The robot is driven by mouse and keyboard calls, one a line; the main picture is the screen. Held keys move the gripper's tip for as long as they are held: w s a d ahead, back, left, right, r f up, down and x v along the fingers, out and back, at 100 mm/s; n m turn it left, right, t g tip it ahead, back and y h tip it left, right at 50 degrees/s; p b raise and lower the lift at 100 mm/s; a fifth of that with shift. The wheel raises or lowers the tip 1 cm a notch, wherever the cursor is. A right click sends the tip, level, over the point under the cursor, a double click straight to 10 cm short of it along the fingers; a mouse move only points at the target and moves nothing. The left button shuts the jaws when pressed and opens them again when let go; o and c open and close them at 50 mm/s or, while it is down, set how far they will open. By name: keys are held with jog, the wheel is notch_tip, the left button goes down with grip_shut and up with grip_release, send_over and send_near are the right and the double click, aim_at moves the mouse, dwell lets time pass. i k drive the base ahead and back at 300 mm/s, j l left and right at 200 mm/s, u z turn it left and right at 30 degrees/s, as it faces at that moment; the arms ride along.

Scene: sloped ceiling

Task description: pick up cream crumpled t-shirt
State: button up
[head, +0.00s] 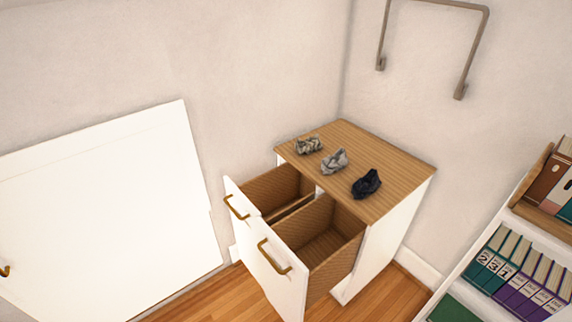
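Three small crumpled cloths lie in a row on the wooden top of a white cabinet (385,150) in the head view. The leftmost cloth (308,145) is cream-beige with darker patches and best matches the cream crumpled t-shirt. The middle cloth (334,162) is light grey. The right cloth (366,184) is dark navy and sits nearest the front edge. The cloths are apart from each other. My gripper is not in view.
Two drawers with brass handles are pulled out: a left drawer (239,208) and a right drawer (277,255). Both look empty where visible. A shelf of binders (510,270) stands at right. A metal wall bracket (463,90) hangs above. A white panel (110,215) is at left.

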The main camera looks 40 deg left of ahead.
aim_at(310, 145)
jog(key=u, duration=1.1)
